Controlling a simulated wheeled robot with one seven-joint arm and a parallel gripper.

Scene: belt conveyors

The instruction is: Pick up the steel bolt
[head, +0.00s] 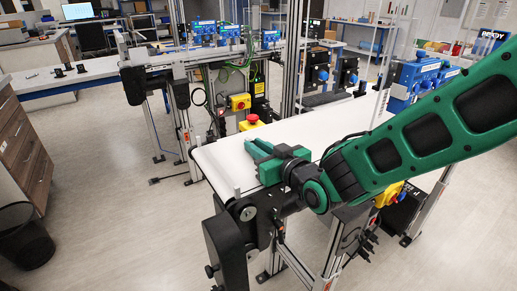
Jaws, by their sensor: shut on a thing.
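My green gripper (257,146) is low over the white conveyor belt (222,158), near its left end. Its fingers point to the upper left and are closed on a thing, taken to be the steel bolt. The bolt itself cannot be made out; the fingers hide it or it is too small at this distance. Whether the fingertips touch the belt cannot be told. My green arm comes in from the right edge.
A small grey post (237,191) stands at the belt's near edge. A red emergency button (252,118) on a yellow box is behind the belt. A second conveyor (190,58) stands farther back. A black bin (25,238) is at left. The visible belt around the gripper is clear.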

